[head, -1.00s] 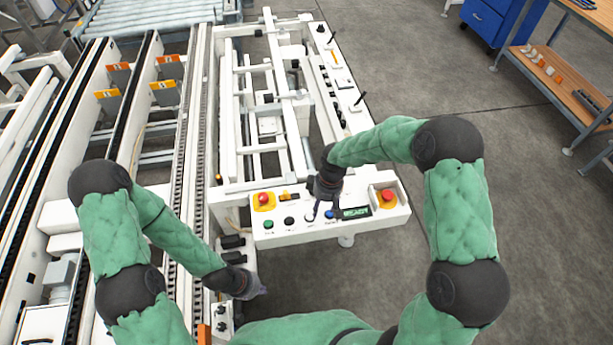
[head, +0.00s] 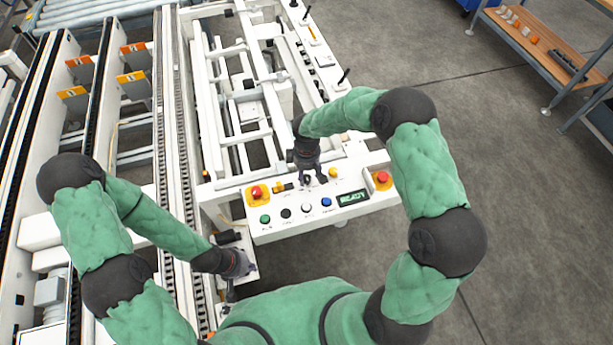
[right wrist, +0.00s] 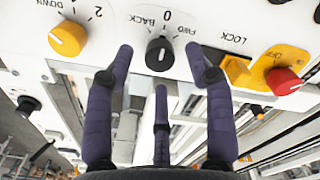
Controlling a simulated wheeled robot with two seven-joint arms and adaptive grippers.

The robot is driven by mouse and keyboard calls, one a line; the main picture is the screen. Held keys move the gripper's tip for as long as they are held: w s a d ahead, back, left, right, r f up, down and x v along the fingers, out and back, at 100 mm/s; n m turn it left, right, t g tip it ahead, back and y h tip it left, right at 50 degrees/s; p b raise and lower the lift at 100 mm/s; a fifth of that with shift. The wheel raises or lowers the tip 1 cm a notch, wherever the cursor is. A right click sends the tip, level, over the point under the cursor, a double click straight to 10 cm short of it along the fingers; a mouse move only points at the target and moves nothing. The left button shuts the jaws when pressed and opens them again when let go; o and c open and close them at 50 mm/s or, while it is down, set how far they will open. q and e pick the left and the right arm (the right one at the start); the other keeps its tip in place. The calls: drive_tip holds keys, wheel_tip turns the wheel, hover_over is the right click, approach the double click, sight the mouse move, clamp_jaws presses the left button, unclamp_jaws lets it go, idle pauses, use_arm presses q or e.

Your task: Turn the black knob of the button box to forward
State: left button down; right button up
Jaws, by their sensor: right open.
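The button box (head: 270,232) is a white panel in the middle of the head view. In the right wrist view, its black knob (right wrist: 160,57) sits among the labels BACK, 0 and FWD, which read upside down. The knob's white mark appears in line with the 0. My right gripper (right wrist: 158,49) is open, with purple fingers on either side of the knob and another below it; contact cannot be told. In the head view my right gripper (head: 308,176) is over the back of the box and hides the knob. My left gripper (head: 240,266) hangs left of the box; its fingers are unclear.
A yellow knob (right wrist: 68,38) is beside the black one; an orange LOCK switch (right wrist: 236,70) and a red knob (right wrist: 284,81) are on the other side. The box front has a green button (head: 265,218), a blue button (head: 326,202) and a READY display (head: 352,198). Conveyor rails lie left.

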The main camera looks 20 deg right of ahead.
drive_tip(key=shift+f, duration=1.05)
clamp_jaws()
